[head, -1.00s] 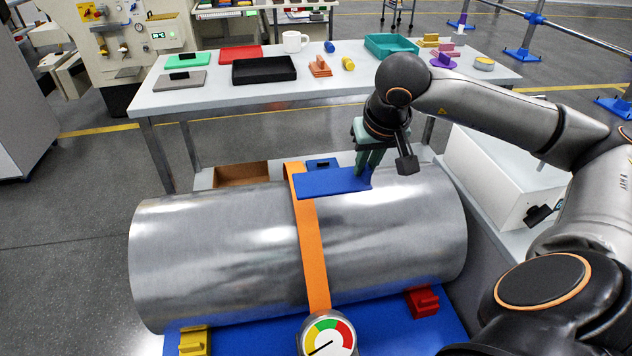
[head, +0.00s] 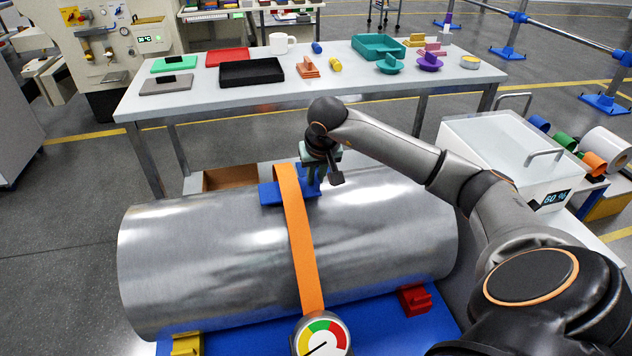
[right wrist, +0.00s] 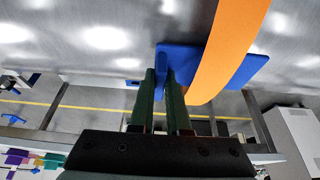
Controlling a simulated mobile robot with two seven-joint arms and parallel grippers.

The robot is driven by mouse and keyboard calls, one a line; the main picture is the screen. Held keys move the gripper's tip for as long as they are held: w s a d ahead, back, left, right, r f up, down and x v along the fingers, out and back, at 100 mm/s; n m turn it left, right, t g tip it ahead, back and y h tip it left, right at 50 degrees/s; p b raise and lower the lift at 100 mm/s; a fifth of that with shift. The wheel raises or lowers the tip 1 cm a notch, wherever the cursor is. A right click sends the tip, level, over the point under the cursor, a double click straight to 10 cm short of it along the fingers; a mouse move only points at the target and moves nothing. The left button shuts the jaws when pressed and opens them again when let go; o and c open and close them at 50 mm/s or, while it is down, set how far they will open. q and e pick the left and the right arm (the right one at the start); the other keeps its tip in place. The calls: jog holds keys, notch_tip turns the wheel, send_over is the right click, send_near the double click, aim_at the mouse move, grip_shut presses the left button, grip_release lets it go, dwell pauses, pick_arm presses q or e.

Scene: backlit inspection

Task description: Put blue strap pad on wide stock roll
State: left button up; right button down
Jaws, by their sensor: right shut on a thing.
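The wide stock roll (head: 220,250) is a big shiny metal cylinder lying across a blue base. An orange strap (head: 303,250) runs over it from back to front. The blue strap pad (head: 270,193) lies at the top rear of the roll, with the strap crossing over it and blue showing on both sides. My right gripper (head: 320,170) is shut on the pad's upright part, just right of the strap. In the right wrist view, its green fingers (right wrist: 164,75) hold the blue pad (right wrist: 250,68) beside the strap (right wrist: 232,40). My left gripper is not in view.
A red block (head: 414,299) and a yellow block (head: 187,344) sit at the roll's front. A round gauge (head: 322,338) is at the strap's front end. A table (head: 210,100) with trays and small parts stands behind. A white box (head: 500,150) is at right.

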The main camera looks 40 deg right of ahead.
jog(key=shift+f, duration=0.75)
jog(key=shift+f, duration=0.1)
jog(key=c, duration=0.9)
grip_release()
jog(key=shift+r, duration=0.35)
jog(key=p+v, duration=0.1)
jog(key=v, duration=1)
jog(key=shift+s+r+p, duration=0.25)
jog(key=shift+p, duration=0.15)
